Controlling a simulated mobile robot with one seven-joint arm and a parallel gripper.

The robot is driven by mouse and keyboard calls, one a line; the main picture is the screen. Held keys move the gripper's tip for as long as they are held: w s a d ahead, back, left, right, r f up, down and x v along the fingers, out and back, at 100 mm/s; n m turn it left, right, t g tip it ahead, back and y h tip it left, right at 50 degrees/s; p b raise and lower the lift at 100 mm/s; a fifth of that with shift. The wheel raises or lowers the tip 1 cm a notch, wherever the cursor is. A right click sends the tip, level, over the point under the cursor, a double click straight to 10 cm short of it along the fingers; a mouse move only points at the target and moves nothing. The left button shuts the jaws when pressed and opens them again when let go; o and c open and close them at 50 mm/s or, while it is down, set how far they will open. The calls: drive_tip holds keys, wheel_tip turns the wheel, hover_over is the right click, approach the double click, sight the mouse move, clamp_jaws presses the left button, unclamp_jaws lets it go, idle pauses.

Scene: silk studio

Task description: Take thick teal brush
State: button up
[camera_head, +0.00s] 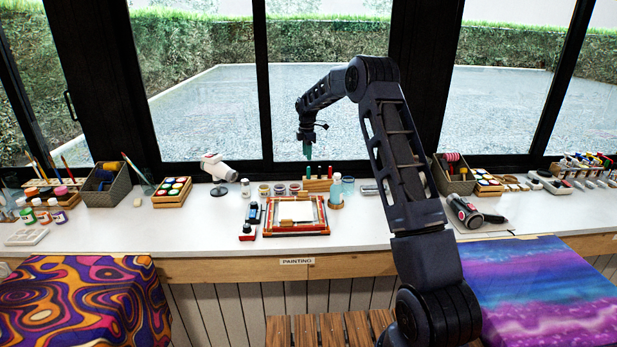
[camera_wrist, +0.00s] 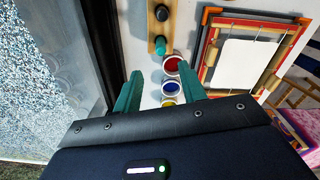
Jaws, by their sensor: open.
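A wooden holder (camera_head: 317,185) stands at the back of the white counter, below the window. A thick teal brush (camera_head: 308,172) stands upright near its left end, and the teal top of the brush shows in the wrist view (camera_wrist: 160,46). My gripper (camera_head: 307,157) hangs above the holder, pointing down. In the wrist view its two teal fingers (camera_wrist: 161,78) are apart with nothing held between them. The brush top lies ahead of the fingertips, roughly in line with the gap. The lower part of the brush is hidden in the holder.
A dark-topped item (camera_wrist: 161,13) stands in the same holder. Red, blue and yellow paint jars (camera_wrist: 171,87) stand beside it, close to my fingers. A framed screen (camera_head: 296,214) lies in front. A bottle (camera_head: 336,187) stands right of the holder. The window glass is close behind.

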sight(308, 172)
wheel_tip(308, 172, down, 5)
drive_tip(key=shift+f, duration=0.1)
drive_tip(key=shift+d+f, duration=0.15)
drive_tip(key=shift+f, duration=1.15)
drive_tip(key=shift+d+f, duration=0.1)
drive_tip(key=shift+f, duration=1.2)
drive_tip(key=c, duration=0.9)
